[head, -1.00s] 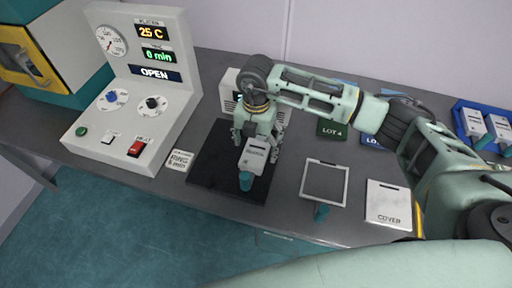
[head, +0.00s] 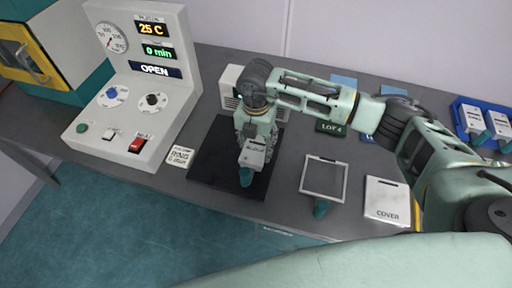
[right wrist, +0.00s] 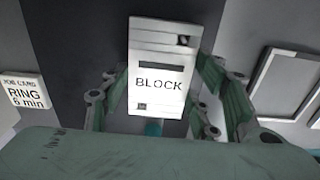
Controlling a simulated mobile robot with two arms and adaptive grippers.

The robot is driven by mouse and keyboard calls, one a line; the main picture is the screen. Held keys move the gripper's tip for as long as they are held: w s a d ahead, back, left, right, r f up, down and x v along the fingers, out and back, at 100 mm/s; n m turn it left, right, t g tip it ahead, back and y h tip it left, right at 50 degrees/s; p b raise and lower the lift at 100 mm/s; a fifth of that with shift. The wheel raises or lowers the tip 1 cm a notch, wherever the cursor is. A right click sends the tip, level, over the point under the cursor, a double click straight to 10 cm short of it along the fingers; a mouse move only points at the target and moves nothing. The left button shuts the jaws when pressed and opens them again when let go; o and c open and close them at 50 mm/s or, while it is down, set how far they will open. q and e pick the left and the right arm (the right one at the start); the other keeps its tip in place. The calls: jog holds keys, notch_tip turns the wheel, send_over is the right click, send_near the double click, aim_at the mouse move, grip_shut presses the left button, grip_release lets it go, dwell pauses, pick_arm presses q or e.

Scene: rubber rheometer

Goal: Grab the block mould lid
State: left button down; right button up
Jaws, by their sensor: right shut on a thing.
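The block mould (head: 253,153), a light grey box labelled BLOCK with a teal handle at its front, is at the black mat (head: 217,160). My right gripper (head: 255,139) comes down over it from above and is shut on it. In the right wrist view the mould's lid (right wrist: 160,72) faces the camera, with a finger along its left and right sides. I cannot tell whether the lid is apart from the mould body below, or whether it is raised. My left gripper is not in view.
A control console (head: 141,90) reading 25 C and OPEN stands left, with a RING job card (head: 180,157) beside it. A square frame (head: 324,178) and a COVER plate (head: 387,203) lie right. A blue tray (head: 460,110) holds other moulds at far right.

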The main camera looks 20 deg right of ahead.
jog(key=c, duration=0.6)
jog(key=shift+r, duration=0.15)
